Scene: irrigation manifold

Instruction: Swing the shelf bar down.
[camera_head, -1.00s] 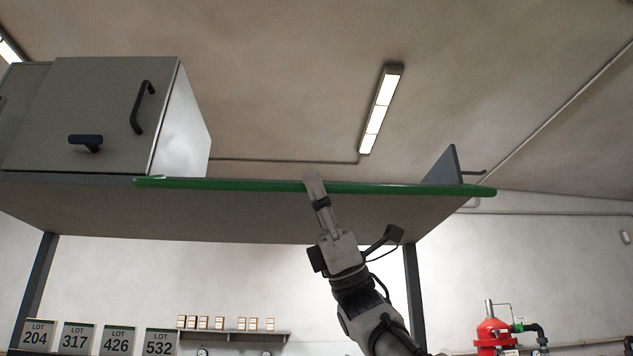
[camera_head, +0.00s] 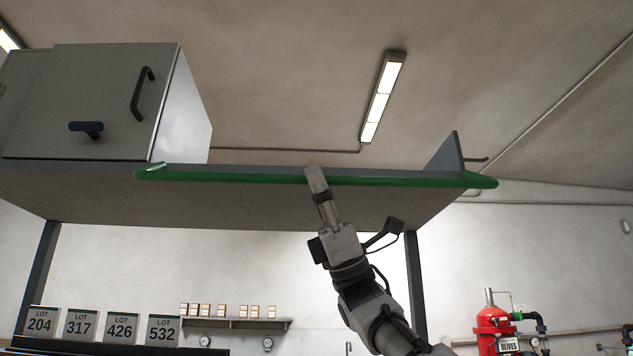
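The green shelf bar (camera_head: 420,181) runs along the front edge of the high shelf (camera_head: 250,205). Its bent left end stands out a little from the shelf edge. My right gripper (camera_head: 316,178) reaches up from below, its fingers crossing in front of the bar near the middle. The fingers overlap the bar and look to be touching it. They show nearly edge-on as one narrow shape, so I cannot tell whether they are shut. My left gripper is not in view.
A grey cabinet (camera_head: 90,110) with a dark handle and knob stands on the shelf at left. An upright grey plate (camera_head: 447,155) stands at the shelf's right end. Dark posts (camera_head: 415,285) support the shelf. LOT cards and a red tank (camera_head: 493,325) are lower down.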

